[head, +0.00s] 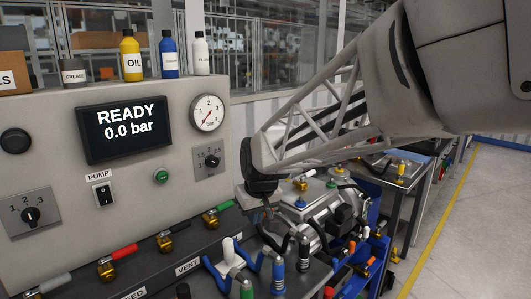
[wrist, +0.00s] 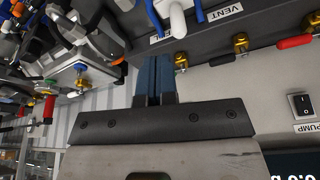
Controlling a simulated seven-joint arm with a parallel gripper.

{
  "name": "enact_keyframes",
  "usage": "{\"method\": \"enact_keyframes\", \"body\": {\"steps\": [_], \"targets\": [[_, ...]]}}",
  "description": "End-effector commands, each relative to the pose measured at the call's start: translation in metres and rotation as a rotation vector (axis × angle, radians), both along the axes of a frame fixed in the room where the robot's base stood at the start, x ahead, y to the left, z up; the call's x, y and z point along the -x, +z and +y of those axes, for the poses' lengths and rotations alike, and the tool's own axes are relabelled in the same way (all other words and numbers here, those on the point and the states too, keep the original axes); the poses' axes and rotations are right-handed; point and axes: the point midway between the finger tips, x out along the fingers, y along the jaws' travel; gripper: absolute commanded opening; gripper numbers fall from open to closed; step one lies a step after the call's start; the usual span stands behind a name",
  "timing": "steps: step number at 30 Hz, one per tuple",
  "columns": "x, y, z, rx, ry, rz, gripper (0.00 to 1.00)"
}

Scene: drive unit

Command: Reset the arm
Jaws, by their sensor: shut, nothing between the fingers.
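My arm reaches in from the upper right of the head view. My gripper (head: 268,212) points down in front of the control panel, beside the drive unit (head: 325,215). In the wrist view my gripper (wrist: 154,60) shows two blue-grey fingers pressed together with nothing between them. The white-handled vent valve (head: 231,254) stands just left of and below the fingers in the head view. It also shows near the top of the wrist view (wrist: 178,18). I cannot tell exactly how far the fingertips are from the hoses and fittings around them.
The panel's screen (head: 124,129) reads READY, 0.0 bar, and its gauge (head: 207,113) is on the right. A black pump switch (head: 104,194) sits below. A red-handled valve (head: 112,259) is lower left. Oil (head: 131,57) and other bottles stand on top. Open floor (head: 480,215) lies right.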

Motion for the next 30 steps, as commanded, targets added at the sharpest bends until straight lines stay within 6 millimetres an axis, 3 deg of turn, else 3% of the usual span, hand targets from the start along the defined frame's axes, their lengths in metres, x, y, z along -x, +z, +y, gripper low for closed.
{"method": "enact_keyframes", "body": {"steps": [6,15,24,30], "targets": [[0.052,0.012,-0.064,0.007,-0.11,0.012,0.0],[0.131,0.014,-0.134,0.016,-0.262,0.032,0.0],[0.213,0.001,-0.187,0.026,-0.415,0.051,0.0],[0.254,-0.01,-0.206,0.031,-0.49,0.062,0.0]]}}
